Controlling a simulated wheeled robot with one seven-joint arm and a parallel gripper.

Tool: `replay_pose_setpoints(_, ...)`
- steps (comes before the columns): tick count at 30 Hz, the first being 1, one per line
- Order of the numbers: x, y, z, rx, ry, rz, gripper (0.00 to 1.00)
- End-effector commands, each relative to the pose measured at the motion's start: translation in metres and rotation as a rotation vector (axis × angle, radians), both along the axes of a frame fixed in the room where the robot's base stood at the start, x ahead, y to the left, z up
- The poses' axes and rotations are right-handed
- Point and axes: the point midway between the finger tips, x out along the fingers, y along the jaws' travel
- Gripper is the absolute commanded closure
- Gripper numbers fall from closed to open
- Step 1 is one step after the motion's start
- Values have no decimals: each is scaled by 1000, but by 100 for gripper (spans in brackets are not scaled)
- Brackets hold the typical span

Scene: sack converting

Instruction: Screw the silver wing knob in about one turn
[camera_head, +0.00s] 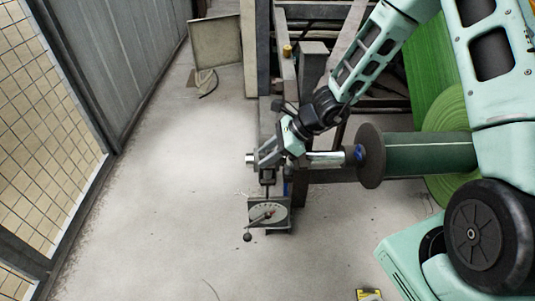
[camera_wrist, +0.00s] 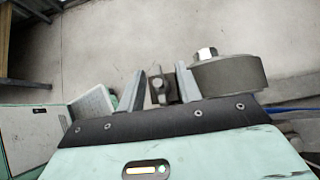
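In the wrist view my gripper (camera_wrist: 160,72) has its two grey fingers spread apart. A small grey metal knob with a cross-piece (camera_wrist: 158,91), apparently the wing knob, shows between them. A gap shows on each side of it, so the fingers do not appear closed on it. How deep it sits between the fingers is hard to tell. In the head view my gripper (camera_head: 268,161) is at the end of the roll shaft, above the dial stand. The knob cannot be made out there, hidden by the gripper and wrist.
A round grey block with a bright hex end (camera_wrist: 228,74) stands close beside the right finger. A dial plate (camera_head: 268,213) with a ball-ended lever (camera_head: 247,237) lies below. The green roll (camera_head: 430,151) and its flange (camera_head: 370,155) are at right. The floor at left is clear.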

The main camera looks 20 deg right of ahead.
Motion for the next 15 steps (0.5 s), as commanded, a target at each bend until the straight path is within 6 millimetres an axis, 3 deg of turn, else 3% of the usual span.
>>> replay_pose_setpoints(8,-2,-5,6,-1,0,-1,66)
replay_pose_setpoints(15,-10,-35,40,-3,-2,-3,66)
